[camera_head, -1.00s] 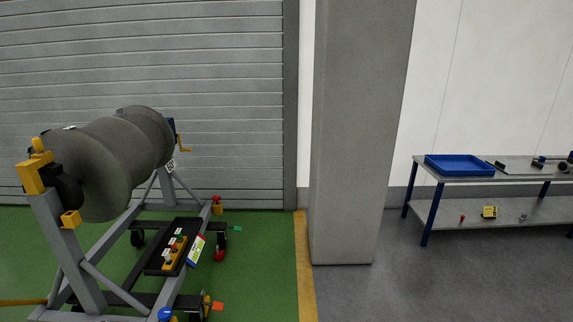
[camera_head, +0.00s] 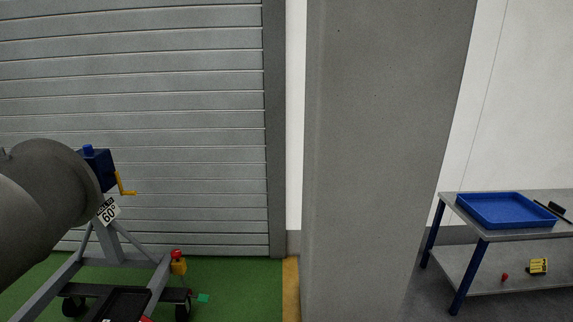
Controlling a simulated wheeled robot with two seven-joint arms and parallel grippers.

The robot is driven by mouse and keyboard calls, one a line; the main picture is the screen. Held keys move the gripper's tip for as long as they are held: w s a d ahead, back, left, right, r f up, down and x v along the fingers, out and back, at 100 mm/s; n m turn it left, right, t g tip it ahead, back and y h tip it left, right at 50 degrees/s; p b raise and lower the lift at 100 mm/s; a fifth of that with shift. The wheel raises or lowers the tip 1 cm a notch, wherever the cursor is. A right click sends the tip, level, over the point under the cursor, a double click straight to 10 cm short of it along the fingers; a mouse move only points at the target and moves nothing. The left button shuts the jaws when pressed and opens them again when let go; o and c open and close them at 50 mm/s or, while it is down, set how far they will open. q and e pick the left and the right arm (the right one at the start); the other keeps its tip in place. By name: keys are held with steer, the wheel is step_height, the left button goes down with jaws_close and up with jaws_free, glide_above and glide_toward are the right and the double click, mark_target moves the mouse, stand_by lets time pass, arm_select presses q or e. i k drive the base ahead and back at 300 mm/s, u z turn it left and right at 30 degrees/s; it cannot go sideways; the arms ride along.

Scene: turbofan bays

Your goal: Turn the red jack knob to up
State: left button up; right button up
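A red jack knob (camera_head: 177,253) sits on top of a small yellow block (camera_head: 179,267) at the far right corner of the engine stand (camera_head: 85,290). It is small here, and I cannot tell which way it is turned. Neither of my grippers shows in the head view.
A grey engine (camera_head: 45,195) rests on the stand, with a blue gearbox (camera_head: 98,166), a yellow crank (camera_head: 124,187) and a 60° sign (camera_head: 108,211). A grey pillar (camera_head: 375,150) stands in the middle. A table with a blue tray (camera_head: 505,210) is at right.

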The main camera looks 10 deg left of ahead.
mark_target(175, 254)
steer(key=i, duration=2.25)
steer(key=u, duration=0.55)
